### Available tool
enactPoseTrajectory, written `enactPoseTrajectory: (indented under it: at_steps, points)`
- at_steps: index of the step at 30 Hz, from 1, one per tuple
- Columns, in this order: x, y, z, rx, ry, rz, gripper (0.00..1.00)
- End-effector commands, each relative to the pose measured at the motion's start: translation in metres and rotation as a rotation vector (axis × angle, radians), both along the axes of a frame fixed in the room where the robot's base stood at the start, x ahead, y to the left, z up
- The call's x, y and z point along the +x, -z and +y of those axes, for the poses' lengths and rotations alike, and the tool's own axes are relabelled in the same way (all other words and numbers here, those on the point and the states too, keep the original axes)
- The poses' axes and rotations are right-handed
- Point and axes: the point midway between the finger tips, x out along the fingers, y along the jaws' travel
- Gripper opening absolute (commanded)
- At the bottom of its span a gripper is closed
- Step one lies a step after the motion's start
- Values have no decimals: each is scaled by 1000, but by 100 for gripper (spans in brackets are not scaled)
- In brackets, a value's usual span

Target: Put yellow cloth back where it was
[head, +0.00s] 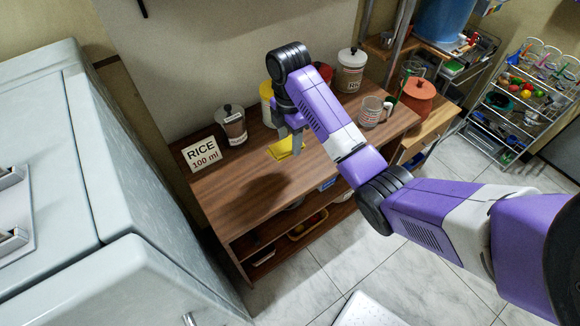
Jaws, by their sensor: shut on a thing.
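The yellow cloth (281,150) shows as a small yellow patch at my gripper, over the wooden cabinet top (225,193). My gripper (290,142) points down and is shut on the cloth. The fingers cover part of the cloth. I cannot tell whether its lower edge touches the cabinet top.
A canister (231,125) and a RICE 100 ml sign (203,154) stand left. A yellow container (266,101) is behind my gripper. A glass measuring cup (372,112), white canister (350,72) and orange pot (418,97) stand right. The front left top is clear.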

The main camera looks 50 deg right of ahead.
Motion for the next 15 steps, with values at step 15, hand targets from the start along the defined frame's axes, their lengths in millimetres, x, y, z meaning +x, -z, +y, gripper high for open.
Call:
enactPoseTrajectory:
  at_steps: [15]
  points:
    - [-2,73,0,2,0,7,5]
